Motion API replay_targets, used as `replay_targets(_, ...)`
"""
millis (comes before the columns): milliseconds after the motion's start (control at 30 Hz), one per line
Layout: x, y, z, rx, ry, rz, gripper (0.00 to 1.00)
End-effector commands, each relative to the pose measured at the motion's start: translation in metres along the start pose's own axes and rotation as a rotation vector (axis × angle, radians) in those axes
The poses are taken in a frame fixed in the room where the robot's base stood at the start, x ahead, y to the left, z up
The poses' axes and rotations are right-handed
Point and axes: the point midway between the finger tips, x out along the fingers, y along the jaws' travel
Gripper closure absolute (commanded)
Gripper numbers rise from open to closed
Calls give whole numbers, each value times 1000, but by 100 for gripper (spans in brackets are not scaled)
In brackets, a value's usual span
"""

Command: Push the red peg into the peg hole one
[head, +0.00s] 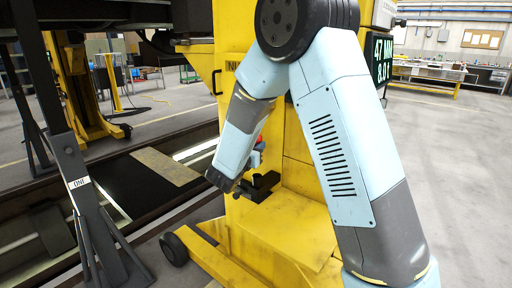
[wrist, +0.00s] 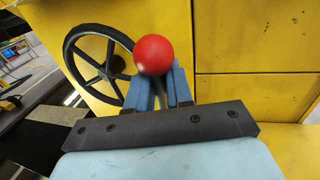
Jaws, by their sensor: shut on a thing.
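The red peg shows as a round red head (wrist: 153,55) in the wrist view; its shaft is hidden. My gripper (wrist: 160,82) is shut on it, with the two blue fingers just below the red head. In the head view a small red bit of the peg (head: 259,141) shows beside my forearm, above my gripper (head: 257,156), against the yellow machine. A dark stand (head: 64,140) with a white label "ONE" (head: 78,183) is at the left. No peg hole can be made out in either view.
A yellow lifting jack (head: 285,215) stands close behind my gripper, with a low foot and a black wheel (head: 174,249). A black handwheel (wrist: 75,62) is left of the red head. A sunken pit (head: 150,190) lies between stand and jack. Open floor (head: 440,150) is at the right.

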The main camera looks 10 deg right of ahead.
Motion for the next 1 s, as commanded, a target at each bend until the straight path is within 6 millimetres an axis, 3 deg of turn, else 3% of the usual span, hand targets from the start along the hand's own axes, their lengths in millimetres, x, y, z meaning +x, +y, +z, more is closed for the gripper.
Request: replay_targets(1000, -3, 1, -64, -5, 8, 8, 100)
